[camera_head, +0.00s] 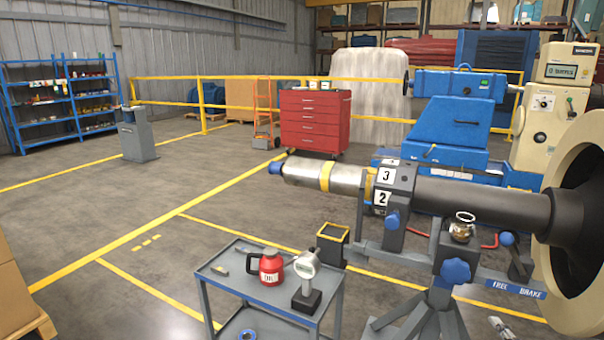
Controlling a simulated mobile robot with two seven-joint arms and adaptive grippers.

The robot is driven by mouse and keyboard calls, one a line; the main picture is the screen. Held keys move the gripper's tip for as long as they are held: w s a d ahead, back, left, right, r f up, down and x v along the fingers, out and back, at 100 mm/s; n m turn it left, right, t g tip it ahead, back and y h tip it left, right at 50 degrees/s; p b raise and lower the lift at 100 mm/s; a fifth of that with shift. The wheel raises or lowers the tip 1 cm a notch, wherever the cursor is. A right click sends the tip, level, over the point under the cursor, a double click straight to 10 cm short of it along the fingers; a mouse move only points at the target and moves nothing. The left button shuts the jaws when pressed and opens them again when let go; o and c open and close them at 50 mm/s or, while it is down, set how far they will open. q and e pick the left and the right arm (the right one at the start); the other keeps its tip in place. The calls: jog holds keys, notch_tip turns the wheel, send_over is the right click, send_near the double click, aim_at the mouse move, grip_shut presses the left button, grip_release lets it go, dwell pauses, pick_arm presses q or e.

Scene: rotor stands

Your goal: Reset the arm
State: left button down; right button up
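I can make out neither of my grippers and neither arm in the head view. A long rotor shaft (480,205) lies nearly level on a grey stand at the right. Its left end has a silver section (345,180) with a yellow band and a blue tip (275,168). A dark collar (400,185) on it bears the numbers 3 and 2. A large cream-rimmed black disc (585,220) is at its right end.
A grey cart (225,280) at the front holds a red can (266,267) and a dial gauge (307,280). A small grey object (500,327) at the bottom edge is unclear. A red drawer cabinet (312,122) and blue machine (445,135) stand behind.

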jog(key=s+a+f+m+g, duration=0.3)
jog(key=s+f+m+g, duration=0.15)
jog(key=s+f, duration=1.05)
jog(key=s+a+f+m+g+y, duration=0.1)
jog(key=s+a+f+m+g, duration=0.15)
jog(key=s+f, duration=0.55)
jog(key=s+a+f+m+g+y, duration=0.1)
jog(key=s+a+f+g, duration=0.3)
jog(key=s, duration=0.8)
jog(key=w+a+f+m+t, duration=0.1)
jog(key=a+f+m+t, duration=0.1)
jog(key=a+m, duration=0.7)
pick_arm(q)
jog(key=w+r+t+p, duration=0.1)
jog(key=w+r+p, duration=0.2)
jog(key=r+p, duration=0.7)
jog(key=shift+d+r+p, duration=0.25)
jog(key=shift+d+p, duration=0.05)
jog(key=shift+d, duration=0.15)
pick_arm(e)
jog(key=w+a+r+n, duration=0.2)
jog(key=w+r, duration=0.1)
jog(key=r, duration=0.7)
jog(key=shift+w+a+r+t, duration=0.15)
jog(key=shift+w+r+t, duration=0.15)
jog(key=shift+w+r, duration=0.05)
pick_arm(q)
jog(key=shift+w+d+r, duration=0.2)
jog(key=shift+w+d, duration=0.05)
jog(key=shift+w, duration=0.3)
